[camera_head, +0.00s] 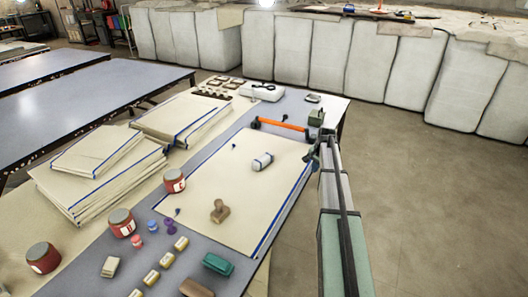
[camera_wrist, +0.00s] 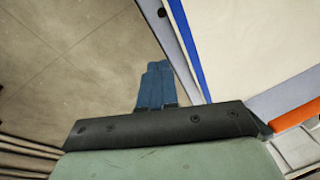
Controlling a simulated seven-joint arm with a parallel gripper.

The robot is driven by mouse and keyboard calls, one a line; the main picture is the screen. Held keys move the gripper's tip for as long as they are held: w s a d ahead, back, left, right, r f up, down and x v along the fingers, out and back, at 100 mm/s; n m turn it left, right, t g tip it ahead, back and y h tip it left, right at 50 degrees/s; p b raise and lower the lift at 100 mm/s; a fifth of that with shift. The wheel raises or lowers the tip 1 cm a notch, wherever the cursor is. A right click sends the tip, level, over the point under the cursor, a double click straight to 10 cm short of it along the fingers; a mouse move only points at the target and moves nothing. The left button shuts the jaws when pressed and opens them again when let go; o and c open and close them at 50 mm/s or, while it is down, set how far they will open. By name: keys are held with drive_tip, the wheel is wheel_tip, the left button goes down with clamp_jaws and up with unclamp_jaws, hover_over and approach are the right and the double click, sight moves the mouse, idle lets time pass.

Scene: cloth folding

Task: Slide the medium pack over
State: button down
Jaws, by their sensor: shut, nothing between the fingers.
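Packs of cream cloth with blue edges lie at the left: a near pack (camera_head: 95,185), with a smaller pack (camera_head: 98,150) on it, and a pack (camera_head: 182,122) farther back. I cannot tell for sure which is the medium one. A large cream sheet (camera_head: 225,175) with a blue edge lies flat on the table, right of the packs. My gripper (camera_head: 312,163) is at the sheet's right side, well apart from the packs. In the wrist view its blue fingers (camera_wrist: 155,68) are shut and empty, seen over the floor beside the table edge.
A white roll (camera_head: 262,161) and a brown stamp (camera_head: 220,211) lie on the sheet. Red jars (camera_head: 174,181) stand between packs and sheet. An orange-handled tool (camera_head: 282,125) lies at the far edge. Small blocks and a green item (camera_head: 217,264) sit in front.

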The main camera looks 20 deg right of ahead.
drive_tip(key=shift+n+g, duration=0.4)
drive_tip(key=shift+n, duration=0.5)
drive_tip(key=w+a, duration=0.1)
drive_tip(key=a, duration=0.3)
drive_tip(key=w+a+r, duration=0.1)
drive_tip(key=a, duration=0.4)
drive_tip(key=w+a+r, duration=0.1)
drive_tip(key=w+a, duration=0.1)
drive_tip(key=a, duration=0.2)
drive_tip(key=shift+a+r, duration=0.15)
drive_tip(key=shift+a, duration=0.2)
drive_tip(key=n+h, duration=0.1)
drive_tip(key=n, duration=0.1)
approach(265, 156)
drive_tip(key=shift+g, duration=0.3)
drive_tip(key=s+a+f, duration=0.3)
drive_tip(key=s+a, duration=0.1)
drive_tip(key=a, duration=0.1)
drive_tip(key=s+a+f, duration=0.2)
drive_tip(key=s, duration=0.1)
drive_tip(key=shift+a+f, duration=0.3)
drive_tip(key=shift+a, duration=0.1)
drive_tip(key=w+d, duration=0.8)
drive_tip(key=shift+w+d, duration=0.15)
drive_tip(key=shift+w, duration=0.2)
drive_tip(key=shift+s+f, duration=0.1)
drive_tip(key=shift+f, duration=0.7)
drive_tip(key=shift+s, duration=0.1)
